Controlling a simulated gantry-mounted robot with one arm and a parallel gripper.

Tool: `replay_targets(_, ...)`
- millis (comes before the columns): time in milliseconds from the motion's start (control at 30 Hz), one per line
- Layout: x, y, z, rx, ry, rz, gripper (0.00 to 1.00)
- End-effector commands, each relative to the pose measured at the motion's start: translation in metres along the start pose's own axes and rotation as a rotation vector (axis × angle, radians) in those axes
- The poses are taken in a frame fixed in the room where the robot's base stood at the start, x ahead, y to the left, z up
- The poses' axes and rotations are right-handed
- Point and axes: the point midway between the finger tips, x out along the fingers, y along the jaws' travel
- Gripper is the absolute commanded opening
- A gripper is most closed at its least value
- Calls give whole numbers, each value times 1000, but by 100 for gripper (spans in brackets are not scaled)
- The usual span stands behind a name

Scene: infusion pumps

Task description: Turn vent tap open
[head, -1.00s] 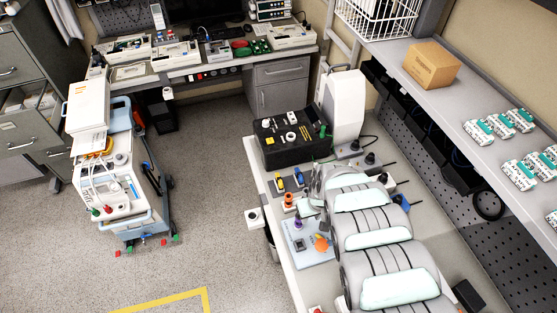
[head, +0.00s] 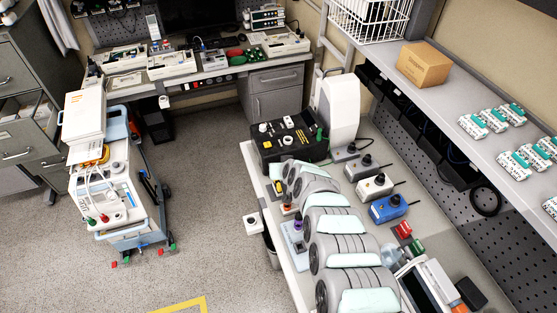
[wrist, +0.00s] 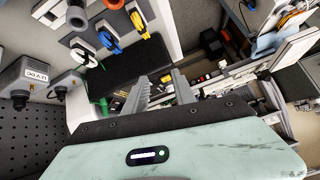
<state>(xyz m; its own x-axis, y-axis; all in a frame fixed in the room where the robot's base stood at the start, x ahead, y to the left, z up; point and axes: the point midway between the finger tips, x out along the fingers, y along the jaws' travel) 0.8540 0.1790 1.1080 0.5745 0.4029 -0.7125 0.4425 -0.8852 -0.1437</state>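I cannot tell which tap is the vent tap. The wrist view shows a yellow-handled tap (wrist: 153,50), a blue-handled tap (wrist: 108,39) and a white-handled tap (wrist: 83,55) on a light panel at upper left. My gripper (wrist: 160,93) is open and empty, with its two grey fingers apart. It is below these taps in the picture and appears clear of them. In the head view my segmented arm hides most of the taps, and the fingertips cannot be made out. A purple knob (head: 298,224) shows beside the arm.
A black case (head: 289,138) stands beyond the arm on the bench. A white box (head: 375,187) and a blue box (head: 388,208) with knobs stand to its right. A cardboard box (head: 424,65) is on the shelf.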

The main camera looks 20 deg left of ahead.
Motion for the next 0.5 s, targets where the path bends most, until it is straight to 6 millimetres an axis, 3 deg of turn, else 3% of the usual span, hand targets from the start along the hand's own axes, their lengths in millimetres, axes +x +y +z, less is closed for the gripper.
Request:
replay_targets(200, 11, 0, -30, 55, 126, 8, 32)
replay_targets(500, 12, 3, -39, 73, 165, 15, 32)
